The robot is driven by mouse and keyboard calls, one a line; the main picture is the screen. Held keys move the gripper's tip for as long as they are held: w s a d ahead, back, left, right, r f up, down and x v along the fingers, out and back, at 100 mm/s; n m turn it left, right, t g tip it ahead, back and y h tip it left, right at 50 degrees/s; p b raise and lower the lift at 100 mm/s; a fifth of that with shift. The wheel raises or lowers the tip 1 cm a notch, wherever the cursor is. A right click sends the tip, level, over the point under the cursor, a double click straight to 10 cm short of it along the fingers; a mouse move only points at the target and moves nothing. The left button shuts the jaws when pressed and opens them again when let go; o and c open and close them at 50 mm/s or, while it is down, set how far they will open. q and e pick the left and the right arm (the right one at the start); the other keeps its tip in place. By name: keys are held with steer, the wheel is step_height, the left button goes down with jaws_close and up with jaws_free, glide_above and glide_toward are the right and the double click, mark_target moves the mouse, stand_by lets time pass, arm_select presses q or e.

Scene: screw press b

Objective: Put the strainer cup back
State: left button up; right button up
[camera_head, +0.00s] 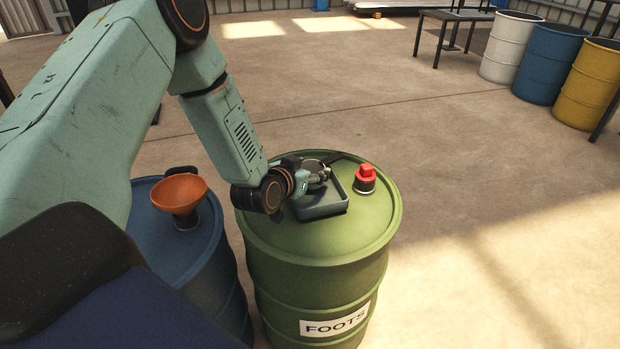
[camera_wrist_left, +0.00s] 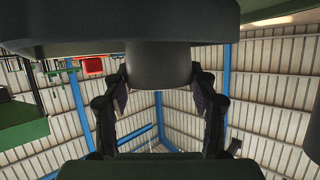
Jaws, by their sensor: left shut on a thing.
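My left gripper (camera_head: 320,174) reaches over the green drum marked FOOTS, at the grey tray (camera_head: 322,207) on its lid. In the left wrist view, the fingers (camera_wrist_left: 160,85) are shut on the sides of a dark grey cylinder under a wide dark rim, which looks like the strainer cup (camera_wrist_left: 158,62). In the head view only a dark rounded part of the cup shows behind the gripper, at the back of the tray. I cannot tell whether the cup touches the tray. My right gripper is not in view.
The green drum (camera_head: 325,280) also carries a red-capped bung (camera_head: 365,177) right of the tray. A blue drum (camera_head: 220,262) with an orange funnel (camera_head: 180,195) stands close on the left. White, blue and yellow drums stand at the back right. The floor to the right is clear.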

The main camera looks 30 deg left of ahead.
arm_select(q)
steer(key=shift+f, duration=0.8)
steer(key=shift+w, duration=0.15)
steer(key=shift+f, duration=0.15)
steer(key=o, duration=1.1)
steer(key=shift+o, duration=0.2)
